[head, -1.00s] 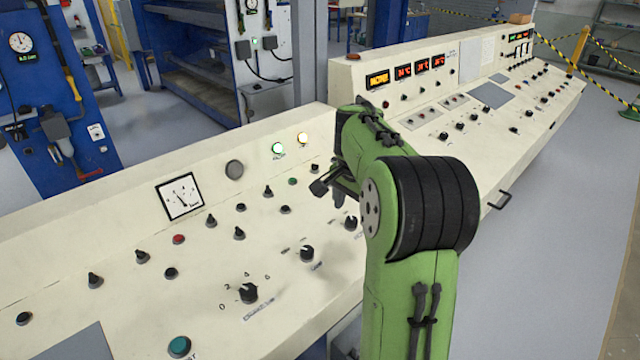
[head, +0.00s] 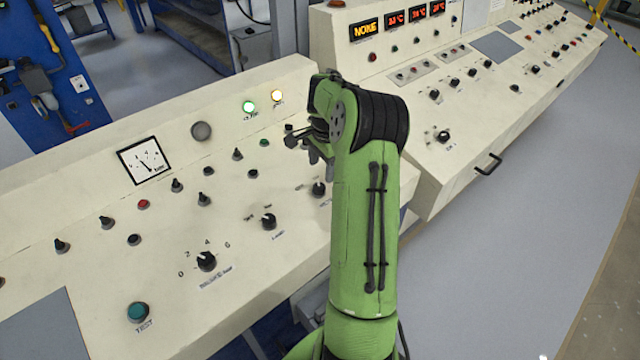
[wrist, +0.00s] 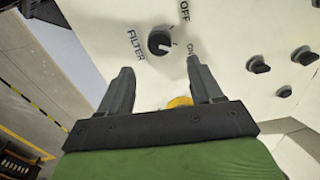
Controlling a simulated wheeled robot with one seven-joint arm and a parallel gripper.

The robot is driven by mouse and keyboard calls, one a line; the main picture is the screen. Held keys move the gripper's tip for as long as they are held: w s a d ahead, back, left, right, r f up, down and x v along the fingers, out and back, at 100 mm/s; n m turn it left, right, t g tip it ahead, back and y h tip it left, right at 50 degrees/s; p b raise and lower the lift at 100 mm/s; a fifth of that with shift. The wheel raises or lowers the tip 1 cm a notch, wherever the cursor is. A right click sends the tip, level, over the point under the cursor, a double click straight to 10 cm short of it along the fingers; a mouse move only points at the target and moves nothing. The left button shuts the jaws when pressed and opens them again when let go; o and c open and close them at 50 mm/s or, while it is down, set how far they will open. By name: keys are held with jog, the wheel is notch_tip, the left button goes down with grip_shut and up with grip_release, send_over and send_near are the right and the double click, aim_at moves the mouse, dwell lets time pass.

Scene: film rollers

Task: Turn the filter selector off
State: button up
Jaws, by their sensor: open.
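The filter selector (wrist: 160,42) is a round black knob on the cream panel, with FILTER printed to its left in the wrist view. OFF is printed at its upper right and ON at its lower right. Its white pointer mark points right and slightly down, toward ON. In the head view it appears to be the black knob (head: 319,189) just left of my green arm. My gripper (wrist: 159,65) is open and empty, with its two dark fingers apart and the knob showing beyond the tips. In the head view my gripper (head: 303,140) hangs above the panel; contact is not visible.
Another black knob (head: 268,221) and a numbered selector (head: 206,261) lie to the left, with several small switches behind.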

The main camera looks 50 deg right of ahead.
aim_at(319, 185)
jog(key=f, duration=0.7)
jog(key=shift+w+f+b, duration=0.2)
jog(key=shift+w+b, duration=0.1)
jog(key=shift+w, duration=0.05)
jog(key=shift+c, duration=0.2)
jog(key=c, duration=1)
jog(key=shift+n, duration=0.3)
jog(key=n, duration=0.5)
jog(key=shift+w, duration=0.1)
jog(key=n, duration=0.6)
jog(key=shift+w+r+n, duration=0.1)
jog(key=shift+n, duration=0.2)
